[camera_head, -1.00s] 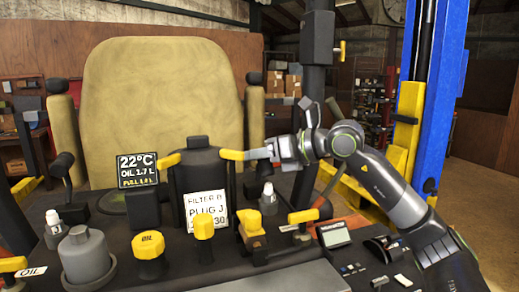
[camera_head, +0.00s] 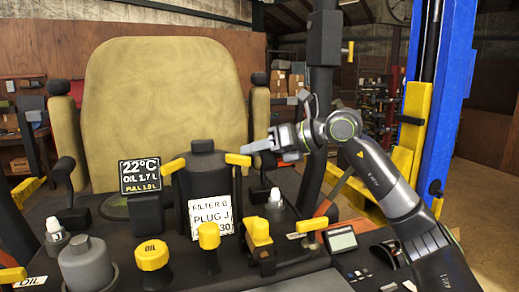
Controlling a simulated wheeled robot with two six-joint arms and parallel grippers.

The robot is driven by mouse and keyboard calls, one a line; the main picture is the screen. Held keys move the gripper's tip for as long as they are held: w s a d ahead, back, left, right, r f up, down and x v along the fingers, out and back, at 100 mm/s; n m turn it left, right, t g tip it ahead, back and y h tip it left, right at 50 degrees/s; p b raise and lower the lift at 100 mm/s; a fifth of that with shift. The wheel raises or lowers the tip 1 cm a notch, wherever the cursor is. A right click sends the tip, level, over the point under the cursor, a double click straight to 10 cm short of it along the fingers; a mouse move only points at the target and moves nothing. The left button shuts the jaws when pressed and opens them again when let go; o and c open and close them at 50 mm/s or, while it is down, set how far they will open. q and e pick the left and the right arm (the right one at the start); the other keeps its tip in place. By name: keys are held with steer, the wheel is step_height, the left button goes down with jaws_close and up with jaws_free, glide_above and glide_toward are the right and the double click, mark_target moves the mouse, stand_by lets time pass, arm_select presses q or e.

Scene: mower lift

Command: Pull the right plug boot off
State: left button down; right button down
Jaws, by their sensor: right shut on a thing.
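The right plug boot (camera_head: 237,160) is a yellow cap at the right side of the dark engine block (camera_head: 208,180), and it looks level. A second yellow boot (camera_head: 173,166) sits on the block's left side. My right gripper (camera_head: 249,148) comes in from the right with its fingers pointing left. It is shut on the right plug boot, with its fingertips along the top of the boot's right end. The fingers' exact contact is small and hard to see. My left gripper is not in view.
A white label card (camera_head: 211,217) stands before the block, with a small screen (camera_head: 140,175) to its left. Several yellow caps and knobs, such as the oil cap (camera_head: 151,255), stand in front. A tan seat (camera_head: 160,95) is behind. A blue post (camera_head: 452,100) stands at right.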

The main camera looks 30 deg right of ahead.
steer(key=shift+f, duration=0.35)
stand_by(0.4)
steer(key=c, duration=1.4)
jaws_free()
steer(key=shift+c, duration=0.2)
steer(key=shift+o, duration=1.2)
steer(key=shift+w, duration=0.2)
steer(key=shift+o, duration=0.6)
steer(key=shift+w+d+f, duration=0.15)
steer(key=shift+w+f, duration=0.05)
steer(key=shift+w, duration=0.25)
steer(key=shift+s+r, duration=0.25)
steer(key=shift+s, duration=0.1)
steer(key=shift+s+d+r+b, duration=0.1)
steer(key=shift+s+d+b, duration=0.35)
steer(key=shift+d+b, duration=0.15)
steer(key=b+v, duration=0.8)
steer(key=v, duration=0.7)
steer(key=shift+s+r, duration=0.4)
